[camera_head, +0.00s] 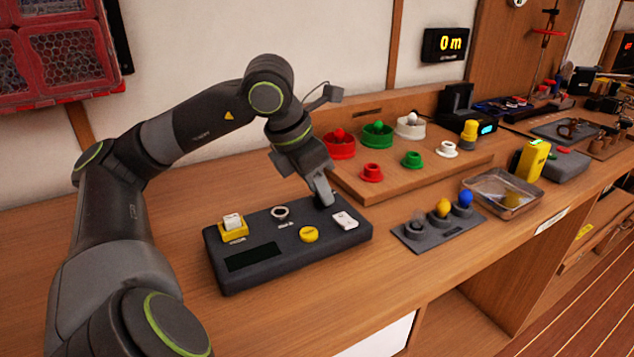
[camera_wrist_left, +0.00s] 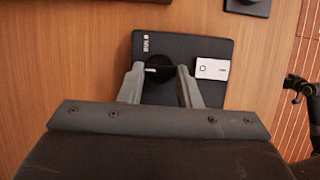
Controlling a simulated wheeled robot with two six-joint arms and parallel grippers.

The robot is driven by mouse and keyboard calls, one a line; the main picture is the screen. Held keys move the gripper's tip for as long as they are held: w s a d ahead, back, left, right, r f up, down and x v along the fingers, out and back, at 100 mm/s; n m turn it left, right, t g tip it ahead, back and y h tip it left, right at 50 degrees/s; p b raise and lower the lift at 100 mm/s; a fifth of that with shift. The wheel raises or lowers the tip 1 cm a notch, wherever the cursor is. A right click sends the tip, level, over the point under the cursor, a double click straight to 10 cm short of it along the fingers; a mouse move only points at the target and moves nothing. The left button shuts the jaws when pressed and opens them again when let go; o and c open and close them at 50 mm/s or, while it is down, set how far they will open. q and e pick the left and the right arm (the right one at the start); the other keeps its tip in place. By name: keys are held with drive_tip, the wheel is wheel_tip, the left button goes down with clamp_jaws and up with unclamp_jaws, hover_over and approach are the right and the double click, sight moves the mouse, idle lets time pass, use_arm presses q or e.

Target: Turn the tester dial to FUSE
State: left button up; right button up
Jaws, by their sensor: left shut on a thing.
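The tester looks like a dark grey box (camera_head: 270,262) on the wooden bench in the head view. It carries a yellow-based white switch (camera_head: 233,226), a small ringed part (camera_head: 280,213), a yellow button (camera_head: 309,235) and a white plate (camera_head: 344,220). My left gripper (camera_head: 323,202) reaches down to its back right part. In the left wrist view, my left gripper (camera_wrist_left: 160,70) is shut on a round black dial (camera_wrist_left: 160,66), one finger on each side. The white plate (camera_wrist_left: 211,68) lies right of it. The small lettering is too small to read, so the dial's setting cannot be told. My right gripper is not in view.
Behind the box stands a wooden board (camera_head: 420,178) with red, green and white round parts. To its right are a grey holder (camera_head: 412,243) with yellow and blue knobs and a clear tray (camera_head: 500,207). The bench left of the box is clear.

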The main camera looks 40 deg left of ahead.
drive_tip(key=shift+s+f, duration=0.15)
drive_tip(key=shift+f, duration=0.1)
use_arm(q)
drive_tip(key=o, duration=1)
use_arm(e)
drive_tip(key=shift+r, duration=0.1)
use_arm(q)
drive_tip(key=shift+s+a+r, duration=0.1)
drive_tip(key=shift+s+r, duration=0.1)
drive_tip(key=shift+r, duration=0.4)
drive_tip(key=shift+p+v, duration=0.9)
drive_tip(key=shift+v, duration=7.2)
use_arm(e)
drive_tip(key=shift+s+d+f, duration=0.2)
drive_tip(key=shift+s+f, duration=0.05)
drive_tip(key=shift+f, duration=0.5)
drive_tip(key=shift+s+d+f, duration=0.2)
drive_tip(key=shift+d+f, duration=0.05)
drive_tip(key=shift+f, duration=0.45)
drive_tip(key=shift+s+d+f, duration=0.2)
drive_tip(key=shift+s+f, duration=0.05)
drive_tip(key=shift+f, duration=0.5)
